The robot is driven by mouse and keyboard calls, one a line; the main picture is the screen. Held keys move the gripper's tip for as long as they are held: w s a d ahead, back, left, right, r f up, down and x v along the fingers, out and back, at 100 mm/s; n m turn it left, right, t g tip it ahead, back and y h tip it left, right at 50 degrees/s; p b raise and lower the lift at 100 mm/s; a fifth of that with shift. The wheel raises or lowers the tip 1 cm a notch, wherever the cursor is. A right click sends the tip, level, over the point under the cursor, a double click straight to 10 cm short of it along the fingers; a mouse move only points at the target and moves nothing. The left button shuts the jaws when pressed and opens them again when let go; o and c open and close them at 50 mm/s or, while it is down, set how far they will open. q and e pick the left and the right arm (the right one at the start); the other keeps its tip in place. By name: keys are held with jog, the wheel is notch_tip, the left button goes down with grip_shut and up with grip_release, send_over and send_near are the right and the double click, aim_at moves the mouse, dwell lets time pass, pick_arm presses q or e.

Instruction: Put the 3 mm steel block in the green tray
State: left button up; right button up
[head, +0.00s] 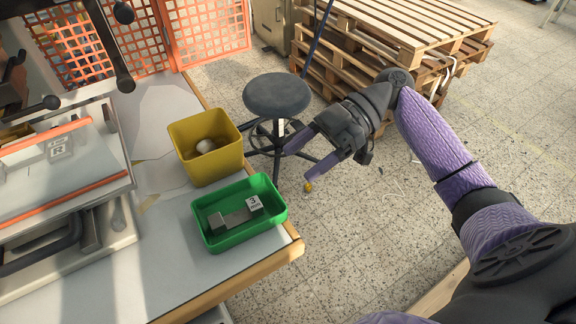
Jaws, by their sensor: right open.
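The green tray (268,228) sits on the table near its right front corner. A grey steel block (232,219) lies inside it, and a white tag reading "3 mm" (254,203) shows at the block's right end. My right gripper (299,169) is open and empty, to the right of the tray and apart from it, beyond the table edge. Its two purple fingers point left. My left gripper is not in view.
A yellow bin (213,166) holding a whitish lump stands just behind the tray. A stamping press (62,178) takes up the left of the table. A dark stool (277,94) and wooden pallets (398,40) stand on the floor beyond.

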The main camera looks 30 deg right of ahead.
jog(key=s+d+f+m+t+h, duration=0.15)
jog(key=f+m+h, duration=0.4)
jog(key=f, duration=0.85)
jog(key=d+f+m+t+h, duration=0.2)
jog(key=f+m, duration=0.7)
jog(key=f, duration=0.5)
jog(key=s+f+m+g+h, duration=0.3)
jog(key=s+f+h, duration=0.2)
jog(key=s+f, duration=1.05)
jog(key=s+a+f+n+h, duration=0.1)
jog(key=s+a, duration=0.4)
jog(key=s, duration=0.8)
jog(key=shift+s+a+f+n, duration=0.2)
jog(key=shift+s+f+n, duration=0.1)
jog(key=shift+f+n, duration=0.25)
jog(key=shift+f, duration=0.1)
